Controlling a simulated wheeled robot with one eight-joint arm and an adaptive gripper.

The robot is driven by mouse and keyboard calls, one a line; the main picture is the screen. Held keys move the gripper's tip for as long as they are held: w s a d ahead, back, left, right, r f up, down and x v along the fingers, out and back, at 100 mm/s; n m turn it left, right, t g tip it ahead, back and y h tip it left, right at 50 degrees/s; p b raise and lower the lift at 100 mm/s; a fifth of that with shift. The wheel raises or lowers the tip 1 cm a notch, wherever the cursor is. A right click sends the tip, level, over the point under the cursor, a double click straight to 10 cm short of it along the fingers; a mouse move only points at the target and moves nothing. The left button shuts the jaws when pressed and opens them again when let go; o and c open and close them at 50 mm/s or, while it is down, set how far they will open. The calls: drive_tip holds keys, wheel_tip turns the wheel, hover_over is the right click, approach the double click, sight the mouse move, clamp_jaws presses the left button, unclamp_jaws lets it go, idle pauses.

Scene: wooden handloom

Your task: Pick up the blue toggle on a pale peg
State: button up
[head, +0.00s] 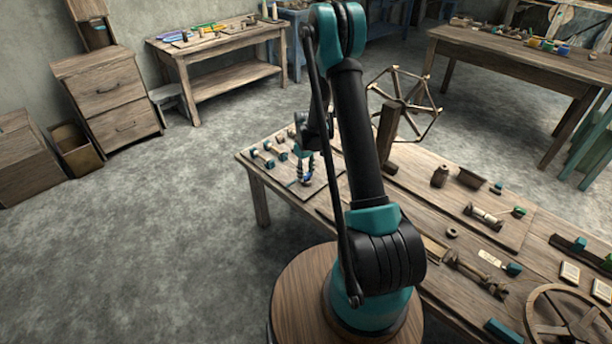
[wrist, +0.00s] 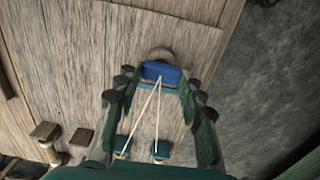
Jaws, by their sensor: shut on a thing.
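The blue toggle (wrist: 161,72) lies across the gap between the two fingertips of my gripper (wrist: 158,82) in the wrist view. My gripper is shut on it. Two thin pale strips run from the toggle toward two small teal blocks (wrist: 162,150) nearer my palm. The pale peg is not clearly visible.
Several dark-ended pieces (head: 263,157) stand close to the left of my gripper on the same board. A wooden wheel-like frame (head: 405,100) rises behind my arm. The table (head: 410,165) holds more parts to the right. Floor is open at the left.

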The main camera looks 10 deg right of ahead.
sight(306, 175)
wheel_tip(306, 175, up, 18)
drive_tip(key=s+d+f+m, duration=0.2)
drive_tip(key=s+d, duration=0.1)
drive_tip(key=d, duration=0.7)
drive_tip(key=s+d+f+m, duration=0.2)
drive_tip(key=s+d+f, duration=0.15)
drive_tip(key=d, duration=0.65)
drive_tip(key=s+d+f+m, duration=0.2)
drive_tip(key=s+d, duration=0.2)
drive_tip(key=d, duration=0.6)
drive_tip(key=s+d+f+m, duration=0.2)
drive_tip(key=s+d, duration=0.4)
drive_tip(key=s, duration=0.2)
drive_tip(key=s+d+f+m, duration=0.2)
drive_tip(key=s+d, duration=0.4)
drive_tip(key=s, duration=0.2)
drive_tip(key=s+d+f+m, duration=0.2)
drive_tip(key=s+d, duration=0.4)
drive_tip(key=s, duration=0.2)
drive_tip(key=shift+s+f, duration=0.15)
drive_tip(key=shift+f, duration=1.45)
drive_tip(key=shift+w+f, duration=0.2)
drive_tip(key=shift+f, duration=0.15)
drive_tip(key=shift+s+f, duration=0.15)
drive_tip(key=shift+f, duration=0.5)
